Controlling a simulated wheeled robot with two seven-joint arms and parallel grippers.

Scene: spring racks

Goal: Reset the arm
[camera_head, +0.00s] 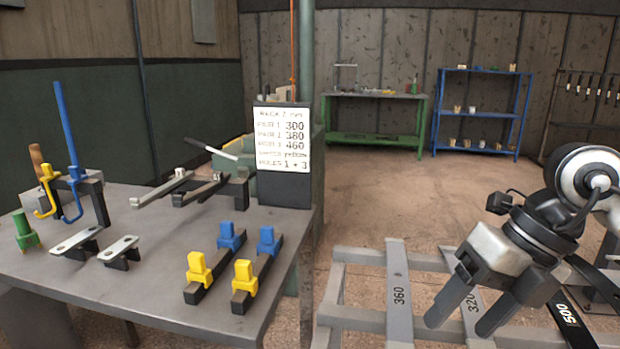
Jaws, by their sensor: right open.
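My right gripper (472,309) is on the right of the head view, with its two dark fingers pointing down and to the left. The fingers are apart with nothing between them. It hangs in front of a grey metal rack (397,262), and part of that rack is hidden behind it. Bars marked 360 and 320 show on the rack. My left gripper is not in view.
A grey table (150,278) at left holds yellow and blue blocks, hooks, metal bars and a sign (284,140). A green bench (372,98) and a blue shelf (482,105) stand at the back. Open floor (400,195) lies between. A black bar marked 500 (572,318) is beside the gripper.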

